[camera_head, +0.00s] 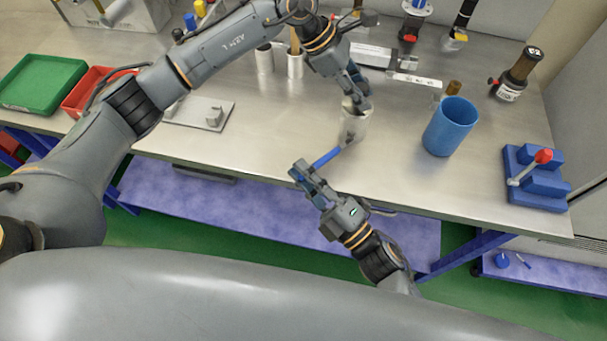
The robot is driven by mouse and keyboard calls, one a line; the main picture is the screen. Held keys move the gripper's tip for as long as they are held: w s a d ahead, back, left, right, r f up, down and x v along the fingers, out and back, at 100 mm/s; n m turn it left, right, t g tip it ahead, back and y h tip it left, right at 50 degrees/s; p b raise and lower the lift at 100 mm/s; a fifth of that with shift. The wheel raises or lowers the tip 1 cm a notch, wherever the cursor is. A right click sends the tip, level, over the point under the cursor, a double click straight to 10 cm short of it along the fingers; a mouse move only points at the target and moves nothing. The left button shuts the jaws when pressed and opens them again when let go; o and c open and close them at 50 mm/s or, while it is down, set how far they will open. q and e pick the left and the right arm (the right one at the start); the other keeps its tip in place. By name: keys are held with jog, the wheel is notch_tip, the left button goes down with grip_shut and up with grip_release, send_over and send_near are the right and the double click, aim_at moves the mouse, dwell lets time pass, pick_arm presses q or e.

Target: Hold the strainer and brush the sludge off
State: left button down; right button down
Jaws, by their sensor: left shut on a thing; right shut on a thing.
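The strainer (354,126) is a pale cylinder over the metal bench, below the fingers of my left gripper (356,101). The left gripper is shut on its upper rim. My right gripper (303,175) is shut on the brush (326,158), which has a blue handle and points up and right toward the strainer. The brush's head end lies close to the strainer's lower left side; I cannot tell whether they touch. Sludge on the strainer is too small to make out. Part of the strainer's top is hidden by the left fingers.
A blue cup (451,127) stands right of the strainer. A blue clamp with a red knob (537,178) sits at the right front edge. Green (40,82) and red (84,94) trays lie at left. White cylinders (295,66) stand behind. The bench front between is mostly clear.

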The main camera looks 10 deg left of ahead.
jog(key=shift+w+r, duration=0.15)
jog(key=shift+r, duration=0.95)
jog(key=shift+w, duration=0.15)
jog(key=shift+d+r, duration=0.1)
jog(key=shift+r, duration=0.4)
jog(key=shift+r, duration=0.15)
jog(key=shift+d+r, duration=0.15)
jog(key=shift+r, duration=0.25)
jog(key=shift+f, duration=0.65)
